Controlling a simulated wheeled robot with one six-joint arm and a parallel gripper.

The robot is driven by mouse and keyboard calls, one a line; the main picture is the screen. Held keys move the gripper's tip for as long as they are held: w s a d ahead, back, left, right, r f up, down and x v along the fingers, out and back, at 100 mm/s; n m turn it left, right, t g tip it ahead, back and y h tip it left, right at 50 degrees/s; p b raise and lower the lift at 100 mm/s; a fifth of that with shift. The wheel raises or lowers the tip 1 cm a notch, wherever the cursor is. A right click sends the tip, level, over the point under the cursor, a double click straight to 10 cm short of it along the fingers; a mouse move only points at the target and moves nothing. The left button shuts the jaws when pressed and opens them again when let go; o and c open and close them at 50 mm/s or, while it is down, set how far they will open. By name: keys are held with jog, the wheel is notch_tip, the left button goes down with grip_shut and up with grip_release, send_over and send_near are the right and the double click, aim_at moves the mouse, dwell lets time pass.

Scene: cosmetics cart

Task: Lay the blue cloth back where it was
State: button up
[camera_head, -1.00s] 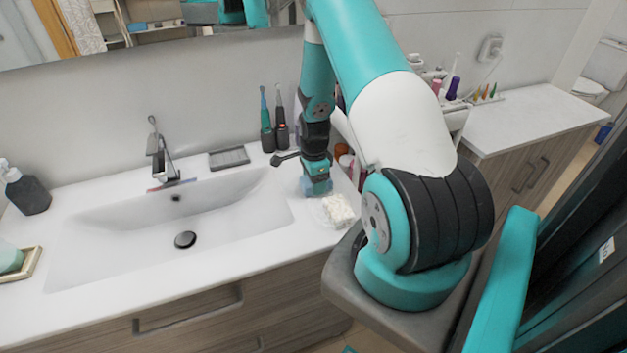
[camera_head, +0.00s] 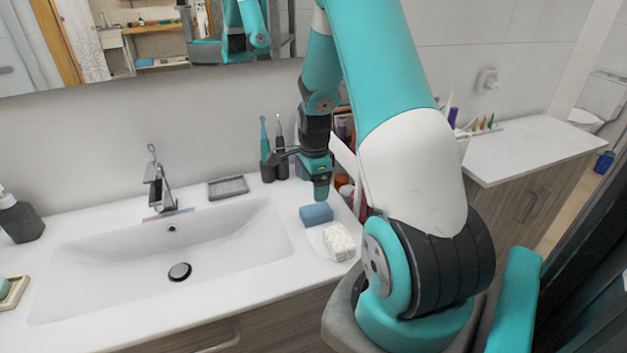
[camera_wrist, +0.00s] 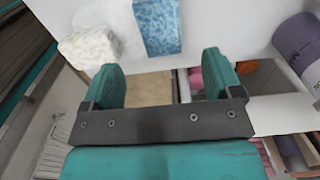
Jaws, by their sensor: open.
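The blue cloth (camera_head: 316,214) is a small folded block lying on the white counter, right of the sink basin. It also shows in the wrist view (camera_wrist: 158,26), at the top beyond the fingers, with a mottled blue surface. My gripper (camera_head: 321,186) is above and just behind the cloth, apart from it. In the wrist view my gripper (camera_wrist: 165,75) has its two teal fingers spread wide with nothing between them.
A clear bag of white cotton pieces (camera_head: 338,241) lies right in front of the cloth. Electric toothbrushes (camera_head: 266,160) stand behind. A soap dish (camera_head: 228,187) sits at the back of the sink (camera_head: 150,248). A cart with bottles (camera_head: 346,190) is at the right.

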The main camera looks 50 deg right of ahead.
jog(key=a+r+n+y, duration=0.1)
jog(key=a+r+n, duration=0.4)
jog(key=a, duration=0.3)
jog(key=a+r+n+t, duration=0.1)
jog(key=a+r+n, duration=0.45)
jog(key=a, duration=0.25)
jog(key=a+r+n+y, duration=0.1)
jog(key=a+r+n, duration=0.45)
jog(key=a, duration=0.35)
jog(key=s+a+r+n+y, duration=0.1)
jog(key=s+a+n, duration=0.5)
jog(key=s+n, duration=0.1)
jog(key=s+a+r+n+g+y+b, duration=0.1)
jog(key=s+a+r+n, duration=0.1)
jog(key=s+a+n, duration=0.5)
jog(key=shift+s+a+r+n+b, duration=0.25)
jog(key=shift+s+n+b, duration=0.05)
jog(key=shift+s+n, duration=0.5)
